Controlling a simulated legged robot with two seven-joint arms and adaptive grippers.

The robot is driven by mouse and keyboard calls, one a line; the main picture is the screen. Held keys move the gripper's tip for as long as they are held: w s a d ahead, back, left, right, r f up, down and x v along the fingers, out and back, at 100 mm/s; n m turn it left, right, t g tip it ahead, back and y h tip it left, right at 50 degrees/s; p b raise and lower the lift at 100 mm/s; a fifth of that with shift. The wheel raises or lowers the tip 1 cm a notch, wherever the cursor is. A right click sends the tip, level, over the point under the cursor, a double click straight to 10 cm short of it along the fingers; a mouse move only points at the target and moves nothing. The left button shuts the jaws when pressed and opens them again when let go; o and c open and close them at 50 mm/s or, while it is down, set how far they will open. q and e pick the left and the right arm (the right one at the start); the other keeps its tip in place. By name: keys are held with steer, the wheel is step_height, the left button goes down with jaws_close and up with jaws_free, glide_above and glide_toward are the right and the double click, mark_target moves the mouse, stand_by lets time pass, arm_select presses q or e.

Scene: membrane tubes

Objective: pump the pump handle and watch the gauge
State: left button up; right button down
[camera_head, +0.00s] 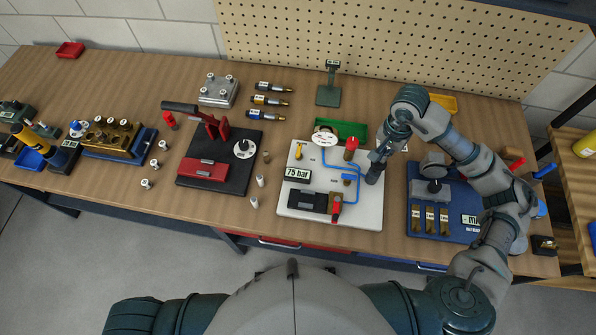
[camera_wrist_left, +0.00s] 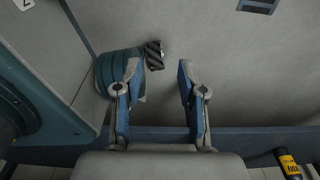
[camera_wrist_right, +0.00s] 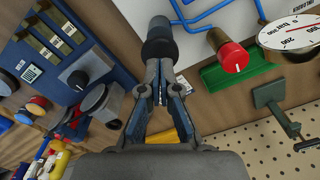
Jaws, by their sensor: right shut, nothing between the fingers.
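A white board (camera_head: 300,212) with a "75 bar" label carries blue tubing, a red knob (camera_head: 351,143) and a round white gauge (camera_head: 325,136). The gauge (camera_wrist_right: 290,34) with its red needle is partly cut off in the right wrist view; I cannot tell its exact reading. A black upright pump handle (camera_head: 374,174) stands at the board's right edge. It also shows in the right wrist view (camera_wrist_right: 159,40). My right gripper (camera_head: 379,156) is shut and empty, its tips close to the handle. My left gripper (camera_wrist_left: 157,75) is open and empty, outside the head view.
A blue board (camera_head: 450,231) with brass parts stands close on the right. A black board (camera_head: 237,180) with a red-based lever is on the left. A green tray (camera_head: 352,128) and a green stand (camera_head: 328,95) lie behind. The pegboard (camera_head: 400,45) bounds the bench.

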arm_select(q)
steer(key=shift+f, duration=0.1)
arm_select(e)
steer(key=shift+f, duration=0.15)
steer(key=shift+f+b, duration=0.2)
steer(key=shift+b, duration=0.15)
arm_select(q)
steer(key=shift+w+d, duration=0.25)
steer(key=shift+w, duration=0.85)
arm_select(e)
steer(key=shift+f, duration=0.1)
steer(key=shift+f, duration=0.1)
